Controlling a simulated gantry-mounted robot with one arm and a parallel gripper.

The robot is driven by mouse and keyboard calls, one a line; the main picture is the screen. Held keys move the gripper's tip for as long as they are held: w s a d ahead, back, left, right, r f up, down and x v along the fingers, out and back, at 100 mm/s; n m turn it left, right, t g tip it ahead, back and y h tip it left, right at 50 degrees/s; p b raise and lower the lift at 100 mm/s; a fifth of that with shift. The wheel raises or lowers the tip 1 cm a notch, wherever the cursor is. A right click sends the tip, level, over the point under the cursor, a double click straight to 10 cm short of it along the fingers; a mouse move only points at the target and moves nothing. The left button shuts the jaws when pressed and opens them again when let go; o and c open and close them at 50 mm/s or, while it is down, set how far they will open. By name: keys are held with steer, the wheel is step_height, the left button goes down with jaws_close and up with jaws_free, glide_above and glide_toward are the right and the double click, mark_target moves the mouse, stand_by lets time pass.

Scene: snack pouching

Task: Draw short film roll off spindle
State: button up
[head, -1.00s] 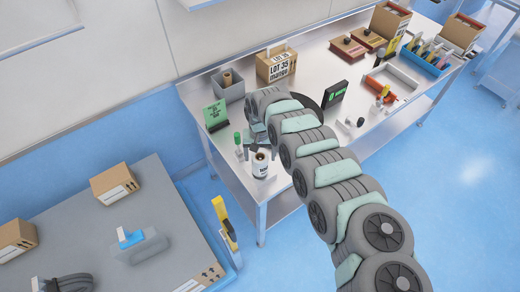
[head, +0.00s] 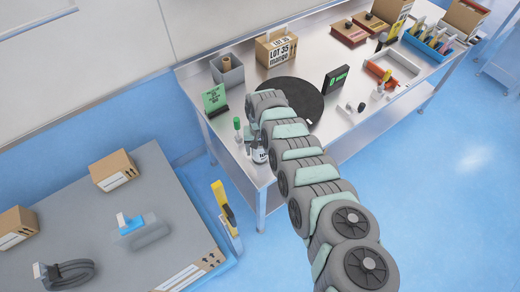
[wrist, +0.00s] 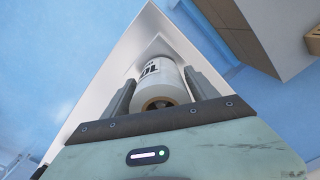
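A white film roll with black print (head: 259,156) stands at the near left corner of the steel table in the head view, partly hidden by my arm. The wrist view shows a white roll (wrist: 160,82) end-on, with a brown core and dark print. My gripper (wrist: 163,90) has one finger on each side of this roll. The fingers lie close along its sides, but I cannot tell whether they press on it. In the head view my gripper is mostly hidden behind my own arm. I cannot make out a spindle clearly.
A green-capped bottle (head: 238,126) and a green sign (head: 214,98) stand left of the roll. A round black disc (head: 291,98) lies behind my arm. A grey bin (head: 227,70) and the mango box (head: 277,48) stand at the back. Table edges are close to the roll.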

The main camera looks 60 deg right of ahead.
jaws_close()
stand_by(0.5)
steer(key=shift+r+p, duration=4.3)
steer(key=shift+p, duration=0.55)
steer(key=shift+w+r+b, duration=0.1)
steer(key=shift+r+b, duration=0.2)
steer(key=shift+r, duration=0.95)
